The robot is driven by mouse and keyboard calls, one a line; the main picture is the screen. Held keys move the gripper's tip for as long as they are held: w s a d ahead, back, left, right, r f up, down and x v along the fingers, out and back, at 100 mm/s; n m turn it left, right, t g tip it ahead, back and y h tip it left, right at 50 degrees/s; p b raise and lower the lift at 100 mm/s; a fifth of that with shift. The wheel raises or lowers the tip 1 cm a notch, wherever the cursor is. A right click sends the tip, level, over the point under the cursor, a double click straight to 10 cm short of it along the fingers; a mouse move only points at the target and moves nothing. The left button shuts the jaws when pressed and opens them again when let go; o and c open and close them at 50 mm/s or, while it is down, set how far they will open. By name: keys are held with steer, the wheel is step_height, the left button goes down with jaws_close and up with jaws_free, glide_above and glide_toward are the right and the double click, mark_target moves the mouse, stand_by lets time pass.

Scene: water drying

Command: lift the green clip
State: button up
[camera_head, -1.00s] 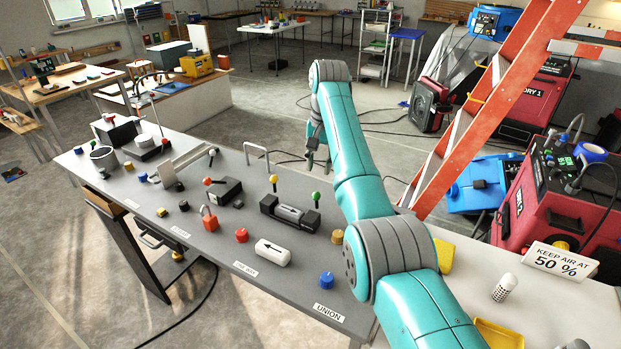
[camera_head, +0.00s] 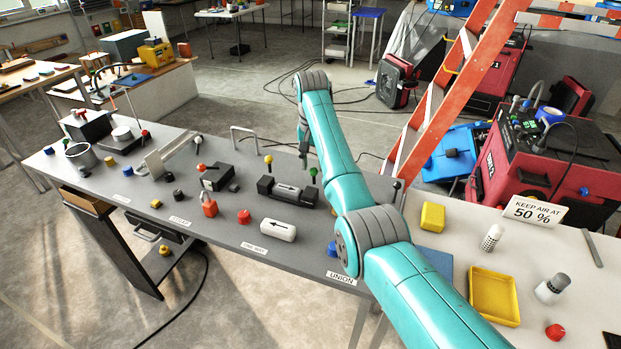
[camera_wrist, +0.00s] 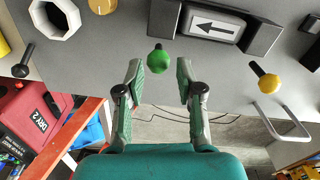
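The green clip (camera_head: 313,172) shows in the head view as a green ball on a dark stem, at the right end of a black block (camera_head: 288,193) on the grey bench. In the wrist view the green clip (camera_wrist: 159,58) is near the top middle, ahead of and between my fingertips. My gripper (camera_wrist: 158,72) is open and empty, its two fingers spread on either side of the clip's line. No contact with the clip shows. In the head view my gripper (camera_head: 304,152) hangs small and partly hidden near the bench's far edge.
The block bears a white arrow piece (camera_wrist: 214,24). A yellow-knobbed clip (camera_wrist: 268,80) and a metal loop handle (camera_wrist: 280,120) stand to the right in the wrist view. An orange ladder (camera_head: 450,90) stands beyond my arm. A yellow tray (camera_head: 494,296) lies on the right table.

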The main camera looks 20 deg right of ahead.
mark_target(314, 178)
steer(key=shift+d+f, duration=0.15)
steer(key=shift+f, duration=2.9)
jaws_close()
